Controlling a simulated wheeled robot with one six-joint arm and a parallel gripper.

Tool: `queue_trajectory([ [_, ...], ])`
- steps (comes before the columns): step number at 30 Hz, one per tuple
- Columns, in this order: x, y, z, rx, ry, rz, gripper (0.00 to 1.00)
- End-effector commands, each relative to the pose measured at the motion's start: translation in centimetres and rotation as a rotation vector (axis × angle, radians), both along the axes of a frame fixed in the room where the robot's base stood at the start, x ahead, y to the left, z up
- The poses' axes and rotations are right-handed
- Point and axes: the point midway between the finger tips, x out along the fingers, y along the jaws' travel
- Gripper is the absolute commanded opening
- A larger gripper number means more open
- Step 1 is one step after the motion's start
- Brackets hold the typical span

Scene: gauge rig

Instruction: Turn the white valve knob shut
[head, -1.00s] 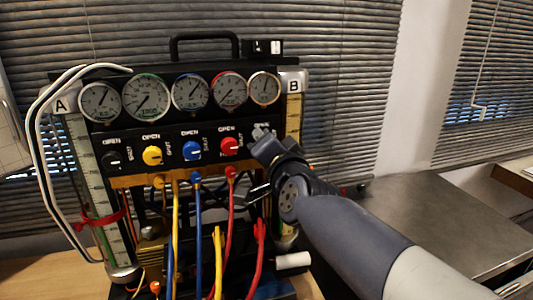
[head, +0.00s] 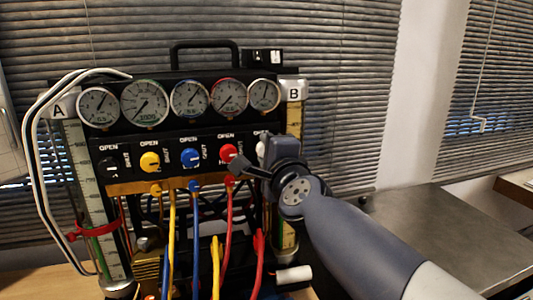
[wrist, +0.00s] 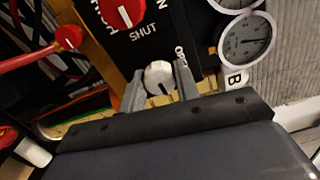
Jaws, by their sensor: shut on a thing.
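The white valve knob (wrist: 159,77) sits on the black panel near the B end, beside a red knob (wrist: 121,12). In the wrist view it lies between the two grey fingers of my gripper (wrist: 160,84), which is shut on it. A dark mark shows on the knob's near side, and an OPEN label lies to its right. In the head view my gripper (head: 268,150) covers most of the white knob (head: 262,143), leaving only a small pale part in sight at the panel's right end.
Yellow (head: 150,161), blue (head: 190,157) and black (head: 112,167) knobs line the panel to the left. Several round gauges sit above them. Coloured hoses hang below the panel. A grey bench top (head: 440,230) lies to the right.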

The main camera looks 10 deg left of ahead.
Motion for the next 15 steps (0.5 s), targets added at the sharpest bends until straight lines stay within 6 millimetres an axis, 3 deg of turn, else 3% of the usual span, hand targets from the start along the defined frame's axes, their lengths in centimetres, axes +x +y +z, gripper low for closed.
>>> queue_trajectory([
  [15,0.02,-0.01,-0.02,0.064,0.031,-0.001,0.08],
])
